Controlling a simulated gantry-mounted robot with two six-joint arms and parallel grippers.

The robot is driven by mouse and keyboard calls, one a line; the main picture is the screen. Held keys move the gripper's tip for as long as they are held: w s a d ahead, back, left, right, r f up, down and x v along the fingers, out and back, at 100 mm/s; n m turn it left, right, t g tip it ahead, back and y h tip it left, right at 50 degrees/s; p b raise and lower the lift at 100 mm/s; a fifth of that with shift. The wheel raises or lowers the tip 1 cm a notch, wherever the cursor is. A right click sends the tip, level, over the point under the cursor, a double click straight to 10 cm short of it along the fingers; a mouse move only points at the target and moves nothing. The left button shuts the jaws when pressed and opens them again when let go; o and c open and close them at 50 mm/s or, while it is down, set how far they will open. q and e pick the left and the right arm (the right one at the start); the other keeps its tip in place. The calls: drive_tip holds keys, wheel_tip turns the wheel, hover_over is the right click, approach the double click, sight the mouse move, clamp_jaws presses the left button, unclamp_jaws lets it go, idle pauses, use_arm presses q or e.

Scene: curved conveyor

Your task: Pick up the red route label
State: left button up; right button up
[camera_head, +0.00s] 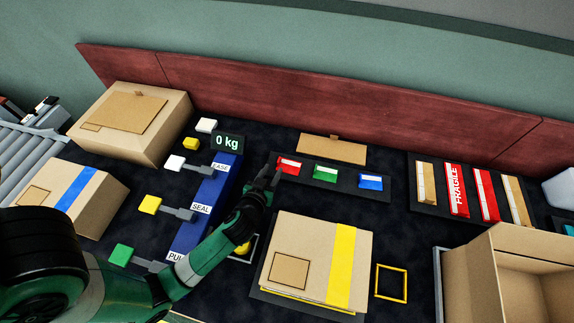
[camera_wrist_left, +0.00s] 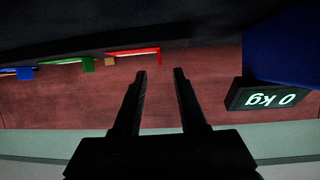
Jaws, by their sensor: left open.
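The red route label (camera_head: 289,167) lies at the left end of a dark strip (camera_head: 347,189), beside a green label (camera_head: 325,174) and a blue label (camera_head: 371,182). My left gripper (camera_head: 268,176) is just left of the red label, apart from it and empty. In the left wrist view, which looks upside down, the open fingers (camera_wrist_left: 160,72) point towards the strip, and the red label (camera_wrist_left: 133,51) is a thin edge just left of the fingertips. My right gripper is not in view.
A taped box (camera_head: 290,240) sits below the labels. A dark tray (camera_head: 424,205) with FRAGILE strips and an open carton (camera_head: 520,260) are at right. A red-brown wall (camera_head: 300,95) runs behind.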

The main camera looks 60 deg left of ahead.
sight(278, 162)
use_arm(q)
drive_tip(key=b+x, duration=0.1)
drive_tip(key=x, duration=0.5)
drive_tip(key=shift+w+b, duration=0.1)
drive_tip(key=shift+b, duration=0.25)
clamp_jaws()
